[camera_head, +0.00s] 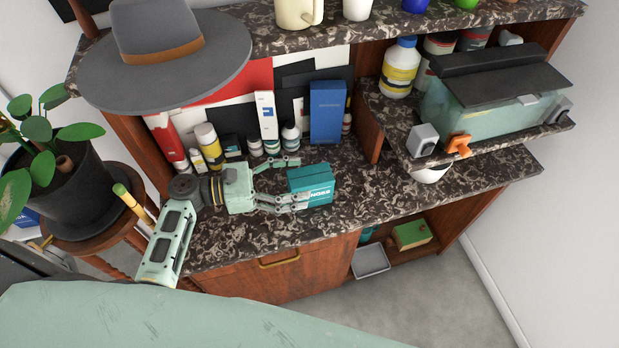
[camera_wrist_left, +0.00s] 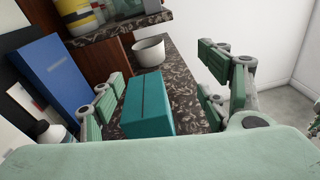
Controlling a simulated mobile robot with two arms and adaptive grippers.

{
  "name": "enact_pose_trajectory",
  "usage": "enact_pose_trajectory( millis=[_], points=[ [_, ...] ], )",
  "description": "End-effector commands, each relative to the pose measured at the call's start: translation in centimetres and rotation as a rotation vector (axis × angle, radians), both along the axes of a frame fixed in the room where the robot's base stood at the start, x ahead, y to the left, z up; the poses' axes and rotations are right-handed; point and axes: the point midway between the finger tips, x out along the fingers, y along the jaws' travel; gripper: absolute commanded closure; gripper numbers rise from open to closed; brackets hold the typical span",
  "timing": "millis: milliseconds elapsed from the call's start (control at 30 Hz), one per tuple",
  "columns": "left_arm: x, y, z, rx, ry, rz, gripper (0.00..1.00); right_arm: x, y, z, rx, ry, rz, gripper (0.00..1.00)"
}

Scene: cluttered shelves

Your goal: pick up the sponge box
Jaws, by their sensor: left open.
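The teal sponge box (camera_head: 309,184) stands on the dark marbled counter (camera_head: 420,208). My left gripper (camera_head: 294,181) is open at its left side, one finger towards the back and one along the front. In the left wrist view the sponge box (camera_wrist_left: 148,104) lies between the fingers of my left gripper (camera_wrist_left: 152,104), nearer the left finger. A gap shows between the box and the right finger.
A blue box (camera_head: 327,112), a white box (camera_head: 267,115) and several bottles stand behind. A white bowl (camera_head: 430,174) sits to the right under a raised shelf holding a glass tank (camera_head: 485,112). A potted plant (camera_head: 62,190) stands left. The counter's front right is clear.

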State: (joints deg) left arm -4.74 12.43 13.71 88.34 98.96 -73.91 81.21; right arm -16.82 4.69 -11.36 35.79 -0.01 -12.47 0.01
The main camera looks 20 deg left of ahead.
Motion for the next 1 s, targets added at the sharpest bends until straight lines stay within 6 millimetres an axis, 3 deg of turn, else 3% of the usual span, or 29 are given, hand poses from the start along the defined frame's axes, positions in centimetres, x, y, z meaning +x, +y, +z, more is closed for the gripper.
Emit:
enact_pose_trajectory(
  millis=[33, 500, 700, 1000],
  points=[
    [0.6, 0.6, -1.2, -0.051, 0.023, 0.022, 0.31, -0.1, -0.1, -1.8, -0.001, 0.002, 0.000, 0.77],
    [1.6, 1.6, -6.4, -0.137, 0.057, 0.053, 0.31, -1.6, -0.2, -8.2, -0.003, 0.025, 0.000, 0.77],
    [1.7, 1.3, -7.3, -0.137, 0.056, 0.052, 0.31, -1.7, -0.1, -9.2, -0.003, 0.027, 0.001, 0.77],
    [3.2, -1.1, -7.4, -0.137, 0.056, 0.052, 0.31, -0.8, 0.4, -9.7, 0.005, 0.011, 0.002, 0.77]
  ],
)
